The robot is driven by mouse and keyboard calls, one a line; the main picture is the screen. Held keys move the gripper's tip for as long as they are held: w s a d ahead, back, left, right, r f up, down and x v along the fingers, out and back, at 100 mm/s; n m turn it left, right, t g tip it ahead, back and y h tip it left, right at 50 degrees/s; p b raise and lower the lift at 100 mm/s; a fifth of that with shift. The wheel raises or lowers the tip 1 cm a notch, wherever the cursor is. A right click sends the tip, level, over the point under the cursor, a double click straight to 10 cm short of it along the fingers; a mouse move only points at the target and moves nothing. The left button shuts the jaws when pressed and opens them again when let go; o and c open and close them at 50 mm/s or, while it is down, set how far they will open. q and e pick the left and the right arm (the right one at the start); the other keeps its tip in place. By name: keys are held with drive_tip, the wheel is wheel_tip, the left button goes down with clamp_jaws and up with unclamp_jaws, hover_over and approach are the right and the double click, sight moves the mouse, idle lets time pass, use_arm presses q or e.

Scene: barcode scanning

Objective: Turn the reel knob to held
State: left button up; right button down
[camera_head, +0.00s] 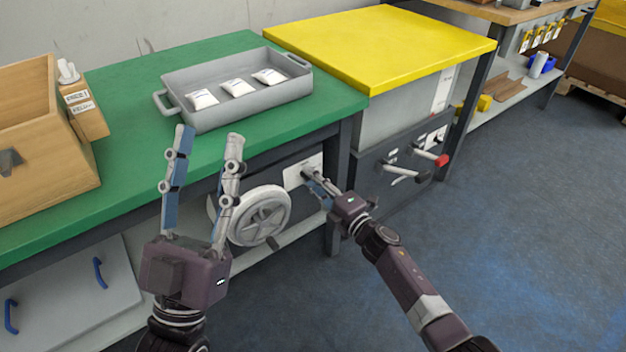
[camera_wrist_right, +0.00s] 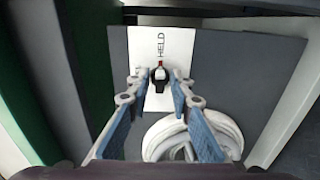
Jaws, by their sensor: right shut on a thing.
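The reel knob (camera_wrist_right: 159,74) is small and dark with a reddish mark near its upper end. It sits on a white plate (camera_wrist_right: 178,42) printed HELD, the word running sideways above the knob. My right gripper (camera_wrist_right: 158,84) has its fingertips on both sides of the knob and is shut on it. In the head view the right gripper (camera_head: 313,178) reaches the white plate (camera_head: 293,176) under the green table, and the fingers hide the knob. The white reel (camera_head: 282,208) hangs beside the plate. My left gripper (camera_head: 209,138) is open and empty, in front of the green table.
A grey tray (camera_head: 208,120) with white packets stands on the green table (camera_head: 120,187). Right of the plate, a dark panel carries a red-ended lever (camera_head: 440,160) and a grey lever. Blue floor (camera_head: 520,220) is clear at right.

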drive_tip(key=shift+f, duration=0.1)
drive_tip(key=c, duration=2)
unclamp_jaws()
drive_tip(key=shift+c, duration=0.2)
drive_tip(key=shift+s+d, duration=0.1)
drive_tip(key=v, duration=1.2)
